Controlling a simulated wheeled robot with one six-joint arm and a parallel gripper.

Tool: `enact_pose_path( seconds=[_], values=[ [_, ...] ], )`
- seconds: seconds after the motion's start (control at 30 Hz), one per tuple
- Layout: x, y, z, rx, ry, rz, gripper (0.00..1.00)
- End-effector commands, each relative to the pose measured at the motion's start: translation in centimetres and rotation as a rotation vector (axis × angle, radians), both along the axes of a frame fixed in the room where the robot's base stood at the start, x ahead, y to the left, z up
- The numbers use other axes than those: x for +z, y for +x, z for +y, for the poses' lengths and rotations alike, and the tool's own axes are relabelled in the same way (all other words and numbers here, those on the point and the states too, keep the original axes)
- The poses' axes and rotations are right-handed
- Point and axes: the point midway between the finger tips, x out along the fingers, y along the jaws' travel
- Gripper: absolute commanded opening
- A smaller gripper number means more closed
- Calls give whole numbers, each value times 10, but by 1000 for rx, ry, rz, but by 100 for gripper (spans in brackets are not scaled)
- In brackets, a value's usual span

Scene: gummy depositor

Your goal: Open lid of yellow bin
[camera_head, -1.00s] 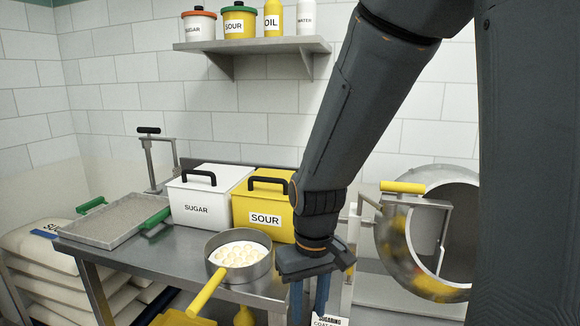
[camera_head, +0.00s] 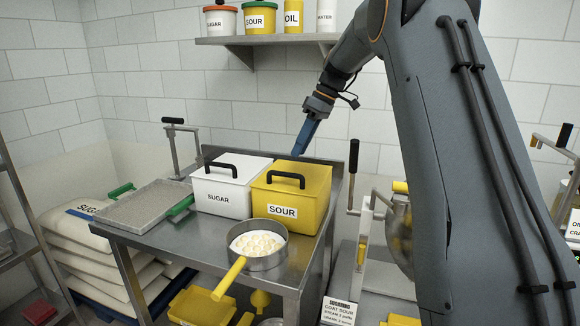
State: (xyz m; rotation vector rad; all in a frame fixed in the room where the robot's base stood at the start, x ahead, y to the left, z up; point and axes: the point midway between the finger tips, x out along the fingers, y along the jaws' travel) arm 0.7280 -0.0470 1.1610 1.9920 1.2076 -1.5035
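The yellow bin (camera_head: 310,212) labelled SOUR stands on the steel table, with its yellow lid (camera_head: 298,173) on and shut. A black handle (camera_head: 286,178) arches over the lid. My gripper (camera_head: 301,150) is above and behind the lid, near the back edge of the table, pointing down and to the left. It looks apart from the handle. Its blue fingers show as one narrow shape from this side, so the gap between them is hidden. I see nothing in them.
A white SUGAR bin (camera_head: 222,195) stands directly left of the yellow bin. A round pan (camera_head: 262,256) of pale pieces sits in front, its yellow handle sticking forward. A grey tray (camera_head: 142,207) lies at left. A wall shelf (camera_head: 262,39) with containers hangs above.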

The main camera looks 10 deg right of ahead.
Motion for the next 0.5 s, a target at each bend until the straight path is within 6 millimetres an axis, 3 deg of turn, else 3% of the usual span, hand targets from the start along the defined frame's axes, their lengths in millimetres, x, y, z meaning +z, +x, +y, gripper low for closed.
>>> enact_pose_path(
  seconds=[0.17, 0.5],
  values=[
    [-4, 4, 3, 26, 10, -7, 32],
    [-48, 6, 24, 23, 9, -6, 32]
  ],
)
